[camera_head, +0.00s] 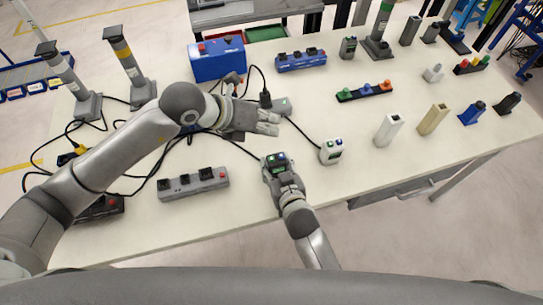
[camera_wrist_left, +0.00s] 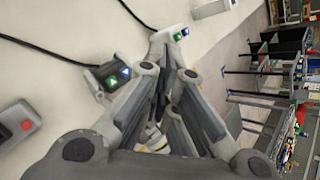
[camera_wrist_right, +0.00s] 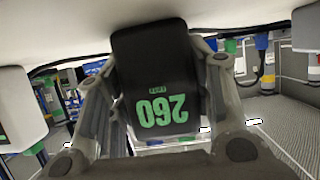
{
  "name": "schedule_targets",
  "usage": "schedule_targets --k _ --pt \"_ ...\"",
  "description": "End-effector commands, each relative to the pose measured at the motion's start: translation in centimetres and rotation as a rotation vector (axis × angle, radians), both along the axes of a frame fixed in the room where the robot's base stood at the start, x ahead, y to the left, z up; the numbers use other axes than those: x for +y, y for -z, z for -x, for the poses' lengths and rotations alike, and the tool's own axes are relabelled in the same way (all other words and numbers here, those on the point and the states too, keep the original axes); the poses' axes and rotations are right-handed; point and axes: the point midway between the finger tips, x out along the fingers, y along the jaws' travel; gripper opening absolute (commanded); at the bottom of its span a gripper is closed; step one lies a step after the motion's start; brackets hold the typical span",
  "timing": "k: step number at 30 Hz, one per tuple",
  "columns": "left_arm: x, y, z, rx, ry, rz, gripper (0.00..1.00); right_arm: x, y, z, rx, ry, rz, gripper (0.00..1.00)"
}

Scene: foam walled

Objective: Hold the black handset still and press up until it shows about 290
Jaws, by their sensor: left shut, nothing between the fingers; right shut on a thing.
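The black handset (camera_head: 275,161) is held above the front part of the table, with green and blue buttons on its top. My right gripper (camera_head: 281,178) is shut on it from the front. In the right wrist view the handset (camera_wrist_right: 158,75) shows an upside-down green 260 on its screen. In the left wrist view its buttoned top (camera_wrist_left: 113,76) is left of my left fingers. My left gripper (camera_head: 276,124) is shut and empty, behind the handset and apart from it.
A white handset (camera_head: 331,151) with similar buttons stands just right of the black one. A grey button box (camera_head: 193,184) lies to the left, a blue box (camera_head: 218,60) behind. Black cables run across the table. Light and dark upright handles stand at right.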

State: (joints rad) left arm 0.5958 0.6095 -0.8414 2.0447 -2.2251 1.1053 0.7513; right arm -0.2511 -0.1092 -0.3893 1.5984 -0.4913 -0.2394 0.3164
Motion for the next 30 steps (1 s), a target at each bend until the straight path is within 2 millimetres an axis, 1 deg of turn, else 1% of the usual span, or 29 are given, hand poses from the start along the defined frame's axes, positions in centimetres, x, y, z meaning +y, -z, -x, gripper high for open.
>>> schedule_targets --k 5,8,15,21,25,30 --pt "0.0 0.9 0.0 0.002 0.000 -0.001 0.00 0.0 0.1 0.1 0.003 0.000 0.001 0.21" --pt "0.0 2.0 0.1 0.004 0.000 -0.002 0.00 0.0 0.1 0.1 0.003 0.000 0.001 0.21" --pt "0.1 5.5 0.0 0.003 -0.001 -0.002 0.00 0.0 0.1 0.1 0.003 0.000 0.001 0.21" --pt "0.0 7.7 0.0 0.003 0.000 -0.002 0.00 0.0 0.1 0.1 0.003 0.000 0.001 0.21" --pt "0.0 8.5 0.0 0.001 0.001 -0.002 0.00 0.0 0.1 0.1 0.003 0.000 0.001 0.21" --pt "0.0 8.9 0.0 0.000 0.001 -0.002 0.00 0.0 0.1 0.1 0.003 0.000 0.001 0.21"
